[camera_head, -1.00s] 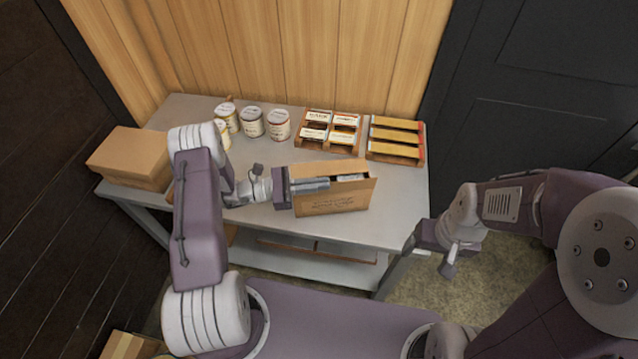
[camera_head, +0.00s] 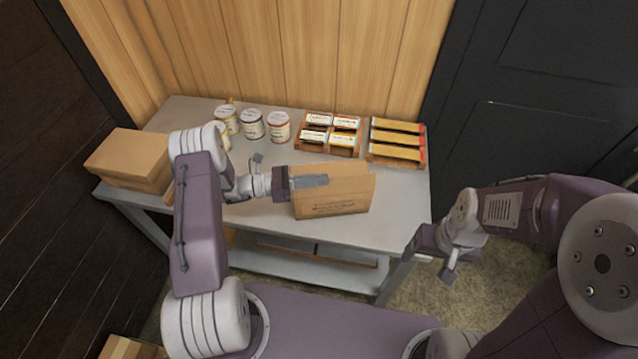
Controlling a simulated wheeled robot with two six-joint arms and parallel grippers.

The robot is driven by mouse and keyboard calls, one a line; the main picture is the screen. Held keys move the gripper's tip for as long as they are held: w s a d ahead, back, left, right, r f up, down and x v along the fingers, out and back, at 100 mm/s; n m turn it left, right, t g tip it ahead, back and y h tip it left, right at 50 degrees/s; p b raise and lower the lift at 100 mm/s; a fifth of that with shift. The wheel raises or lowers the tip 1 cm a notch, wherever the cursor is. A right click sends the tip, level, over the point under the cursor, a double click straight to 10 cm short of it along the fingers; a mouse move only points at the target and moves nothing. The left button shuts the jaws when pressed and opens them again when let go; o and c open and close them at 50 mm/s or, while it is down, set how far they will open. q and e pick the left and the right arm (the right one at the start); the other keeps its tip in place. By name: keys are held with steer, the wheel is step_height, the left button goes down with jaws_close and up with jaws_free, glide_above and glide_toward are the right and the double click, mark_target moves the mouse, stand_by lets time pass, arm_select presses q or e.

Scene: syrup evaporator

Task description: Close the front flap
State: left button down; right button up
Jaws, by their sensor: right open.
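An open-style brown cardboard box (camera_head: 332,203) with print on its front stands near the front edge of the grey table. A plain brown flap panel (camera_head: 350,180) shows above its printed front, and the box's contents are hidden. My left gripper (camera_head: 312,181) lies across the upper left of the box, over this panel. Its fingers look together, with nothing seen between them. I cannot tell whether they touch the panel. My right gripper (camera_head: 412,248) is open and empty, off the table's right front corner, apart from the box.
A closed brown carton (camera_head: 130,156) sits at the table's left end. Several labelled cans (camera_head: 252,125) stand at the back. Wooden trays with small boxes (camera_head: 328,133) and yellow-topped packs (camera_head: 397,140) are at the back right. The table's right front (camera_head: 400,210) is clear.

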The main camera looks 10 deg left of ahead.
arm_select(q)
steer(key=shift+w+a+f+n, duration=0.15)
steer(key=shift+w+n, duration=0.1)
steer(key=shift+n, duration=0.3)
steer(key=shift+w+f+n, duration=0.15)
steer(key=shift+w+n, duration=0.05)
steer(key=shift+n, duration=0.35)
steer(key=c, duration=1.6)
jaws_free()
steer(key=shift+c, duration=0.2)
steer(key=shift+a, duration=0.1)
steer(key=shift+b, duration=0.3)
steer(key=shift+a, duration=0.4)
steer(key=b+v, duration=0.2)
steer(key=v, duration=0.6)
steer(key=shift+s, duration=0.15)
